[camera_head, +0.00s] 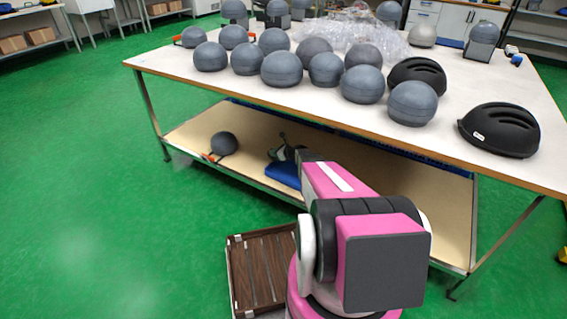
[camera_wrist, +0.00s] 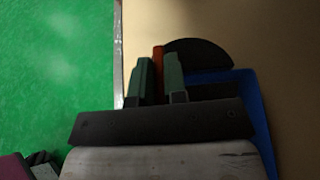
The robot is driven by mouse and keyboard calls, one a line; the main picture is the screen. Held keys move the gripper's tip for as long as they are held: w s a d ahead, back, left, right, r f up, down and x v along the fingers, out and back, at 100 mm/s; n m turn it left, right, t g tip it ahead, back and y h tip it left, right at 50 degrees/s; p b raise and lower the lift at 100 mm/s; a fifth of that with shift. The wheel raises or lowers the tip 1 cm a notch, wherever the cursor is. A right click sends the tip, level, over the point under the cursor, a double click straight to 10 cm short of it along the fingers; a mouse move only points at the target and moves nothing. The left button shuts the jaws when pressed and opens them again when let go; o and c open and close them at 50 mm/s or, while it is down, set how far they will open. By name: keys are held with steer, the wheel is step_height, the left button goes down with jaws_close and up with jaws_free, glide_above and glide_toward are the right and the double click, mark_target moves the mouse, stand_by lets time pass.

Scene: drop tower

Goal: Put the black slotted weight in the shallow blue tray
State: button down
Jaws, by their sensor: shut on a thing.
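The shallow blue tray (camera_head: 284,175) lies on the lower shelf of the table, near its front edge. In the wrist view its blue side (camera_wrist: 262,120) shows to the right of and beyond my gripper (camera_wrist: 157,75). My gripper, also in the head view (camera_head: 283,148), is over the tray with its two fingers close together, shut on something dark. A dark patch (camera_wrist: 212,91) beside the right finger, against the tray, seems to be the black slotted weight. Its outline and slot are mostly hidden by my gripper and shadow, and I cannot tell whether it touches the tray.
A dark rounded form (camera_head: 224,143) with an orange part stands on the shelf (camera_head: 190,132), left of the tray. The table top (camera_head: 170,62) above carries several grey domes and two black helmets (camera_head: 500,130). A brown slatted crate (camera_head: 262,270) is on the floor.

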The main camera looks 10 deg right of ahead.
steer(key=s+d+f, duration=0.4)
steer(key=d, duration=0.1)
steer(key=s+d+f, duration=0.2)
steer(key=d, duration=0.1)
steer(key=shift+s+d+f, duration=0.2)
steer(key=shift+s+d, duration=0.05)
steer(key=shift+s, duration=0.1)
steer(key=shift+f, duration=2)
steer(key=shift+f, duration=0.15)
steer(key=c, duration=1.2)
jaws_free()
steer(key=shift+o, duration=0.2)
